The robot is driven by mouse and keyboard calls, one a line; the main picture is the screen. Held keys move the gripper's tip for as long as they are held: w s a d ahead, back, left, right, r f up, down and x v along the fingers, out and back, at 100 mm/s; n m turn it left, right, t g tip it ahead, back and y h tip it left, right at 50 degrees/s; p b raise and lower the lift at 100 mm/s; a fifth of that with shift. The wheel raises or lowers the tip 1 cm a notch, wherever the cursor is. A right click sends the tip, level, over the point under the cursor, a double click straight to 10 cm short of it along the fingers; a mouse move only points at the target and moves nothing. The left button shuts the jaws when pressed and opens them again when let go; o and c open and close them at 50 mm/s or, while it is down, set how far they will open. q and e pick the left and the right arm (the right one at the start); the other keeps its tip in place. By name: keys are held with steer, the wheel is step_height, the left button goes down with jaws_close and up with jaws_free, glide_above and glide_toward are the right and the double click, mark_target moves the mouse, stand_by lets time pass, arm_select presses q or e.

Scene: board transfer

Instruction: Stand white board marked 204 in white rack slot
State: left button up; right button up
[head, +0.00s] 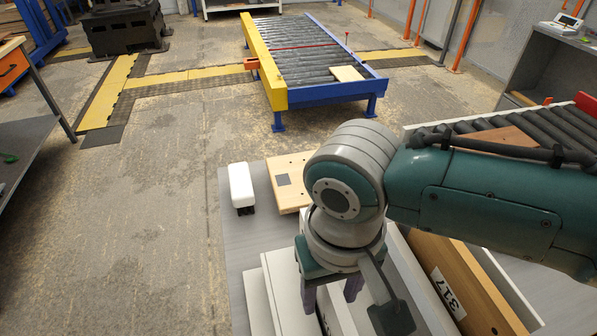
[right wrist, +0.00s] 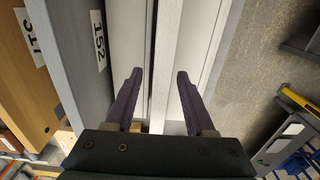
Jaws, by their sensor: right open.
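My right gripper (head: 331,296) points down over the white boards at the front of the grey table. In the right wrist view its two purple fingers (right wrist: 159,73) are apart, with pale upright board edges (right wrist: 166,60) passing between and beyond them. I cannot tell whether they touch anything. White boards (head: 284,292) stand left of and below the gripper in the head view. No label 204 is readable, so I cannot tell which board it is. The white rack and its slots cannot be told apart from the boards. My left gripper is not in view.
A wooden board marked 317 (head: 470,290) and a pale board marked 152 (right wrist: 97,40) stand beside the gripper. A white-and-black object (head: 241,186) and a flat wooden board (head: 289,180) lie behind. The grey table (head: 234,232) is bare at left.

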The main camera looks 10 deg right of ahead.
steer(key=shift+r, duration=0.45)
step_height(320, 180, up, 9)
steer(key=shift+r+p, duration=0.1)
steer(key=shift+p, duration=0.8)
